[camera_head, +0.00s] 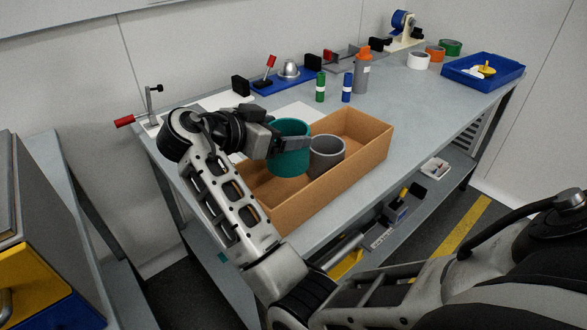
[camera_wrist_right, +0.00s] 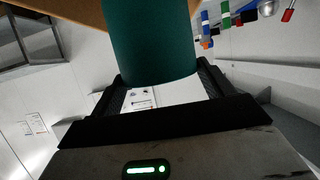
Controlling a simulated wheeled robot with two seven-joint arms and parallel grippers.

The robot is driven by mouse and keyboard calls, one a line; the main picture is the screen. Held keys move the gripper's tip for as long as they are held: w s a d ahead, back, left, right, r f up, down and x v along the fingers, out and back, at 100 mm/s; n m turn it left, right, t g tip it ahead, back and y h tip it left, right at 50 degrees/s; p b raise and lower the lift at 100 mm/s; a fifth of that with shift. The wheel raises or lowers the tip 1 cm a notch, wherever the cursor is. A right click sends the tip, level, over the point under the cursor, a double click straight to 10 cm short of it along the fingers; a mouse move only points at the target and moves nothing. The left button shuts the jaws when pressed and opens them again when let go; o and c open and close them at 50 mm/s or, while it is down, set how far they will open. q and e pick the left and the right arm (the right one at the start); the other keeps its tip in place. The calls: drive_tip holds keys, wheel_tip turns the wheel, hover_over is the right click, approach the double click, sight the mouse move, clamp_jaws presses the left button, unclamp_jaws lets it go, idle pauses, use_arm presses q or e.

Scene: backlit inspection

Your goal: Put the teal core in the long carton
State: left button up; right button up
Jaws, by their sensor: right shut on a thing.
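The teal core (camera_head: 290,163) is a hollow cylinder, held upright in my right gripper (camera_head: 287,142). One finger lies across its near side. In the right wrist view the teal core (camera_wrist_right: 150,42) fills the space between the fingers (camera_wrist_right: 160,88). In the head view it appears over the opening of the long carton (camera_head: 345,178), a brown open box on the bench; its exact height above the carton floor is unclear. A grey core (camera_head: 327,160) stands inside the carton, right of the teal core. My left gripper is not in view.
The carton sits along the front edge of the grey bench (camera_head: 425,105). Behind it are an orange-capped bottle (camera_head: 362,72), a green cylinder (camera_head: 320,88) and a blue cylinder (camera_head: 347,88). A blue tray (camera_head: 484,80) and tape rolls stand at the far right.

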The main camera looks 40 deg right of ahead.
sight(273, 170)
drive_tip(key=f, duration=0.8)
drive_tip(key=shift+s+f, duration=0.25)
drive_tip(key=shift+f, duration=0.1)
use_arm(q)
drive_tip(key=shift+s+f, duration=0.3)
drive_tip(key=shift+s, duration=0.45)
use_arm(e)
drive_tip(key=o, duration=0.6)
drive_tip(key=shift+f, duration=0.2)
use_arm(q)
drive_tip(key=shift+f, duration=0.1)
use_arm(e)
drive_tip(key=shift+o, duration=0.9)
drive_tip(key=shift+r, duration=0.1)
